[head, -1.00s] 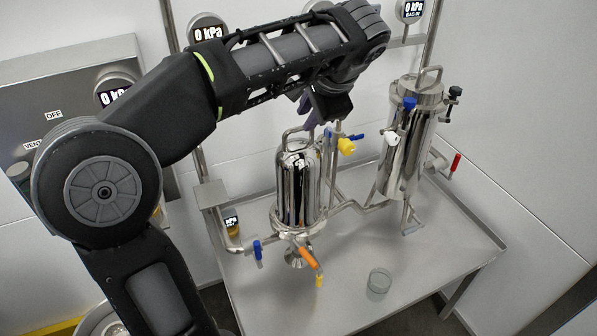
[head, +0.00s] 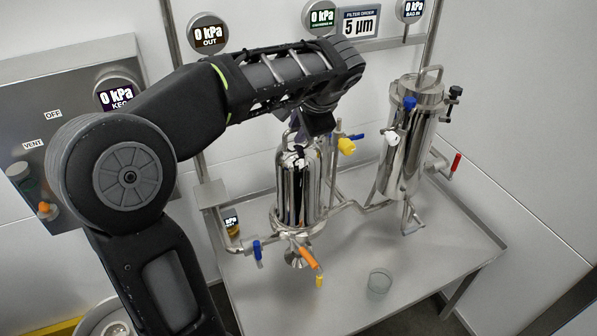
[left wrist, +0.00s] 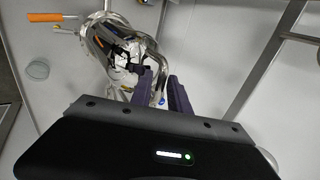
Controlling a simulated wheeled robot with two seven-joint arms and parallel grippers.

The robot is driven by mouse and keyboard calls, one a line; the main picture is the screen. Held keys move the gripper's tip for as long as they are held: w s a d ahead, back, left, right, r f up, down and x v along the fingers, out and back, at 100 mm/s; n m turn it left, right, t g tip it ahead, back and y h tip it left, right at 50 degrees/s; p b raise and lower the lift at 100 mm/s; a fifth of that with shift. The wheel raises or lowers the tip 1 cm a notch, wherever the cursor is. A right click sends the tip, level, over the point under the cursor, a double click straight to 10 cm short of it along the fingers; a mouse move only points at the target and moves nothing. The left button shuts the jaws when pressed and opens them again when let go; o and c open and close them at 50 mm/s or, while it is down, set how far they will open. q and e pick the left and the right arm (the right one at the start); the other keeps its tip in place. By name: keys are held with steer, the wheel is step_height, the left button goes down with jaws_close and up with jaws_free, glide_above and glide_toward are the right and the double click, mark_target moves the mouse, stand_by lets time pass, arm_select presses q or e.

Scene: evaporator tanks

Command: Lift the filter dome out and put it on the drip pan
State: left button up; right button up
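The filter dome (head: 296,190) is a polished steel bell, upright on its clamped base ring on the steel table. It also shows at the top of the left wrist view (left wrist: 122,50). My left gripper (head: 300,134) is at the top of the dome, around where its loop handle is; the gripper and arm mostly hide the handle. In the left wrist view the two dark fingers (left wrist: 162,90) stand apart with a gap, pointing at the dome top. I cannot tell whether they touch the handle. I cannot make out a separate drip pan. My right gripper is not in view.
A taller steel filter housing (head: 405,150) with a handle stands behind right. Valves with orange (head: 309,258), blue (head: 257,250) and yellow (head: 346,146) parts surround the dome. A glass beaker (head: 378,284) stands at the front of the table (head: 440,265). The table's right front is clear.

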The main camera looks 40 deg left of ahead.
arm_select(q)
steer(key=shift+c, duration=0.5)
jaws_close()
stand_by(1.2)
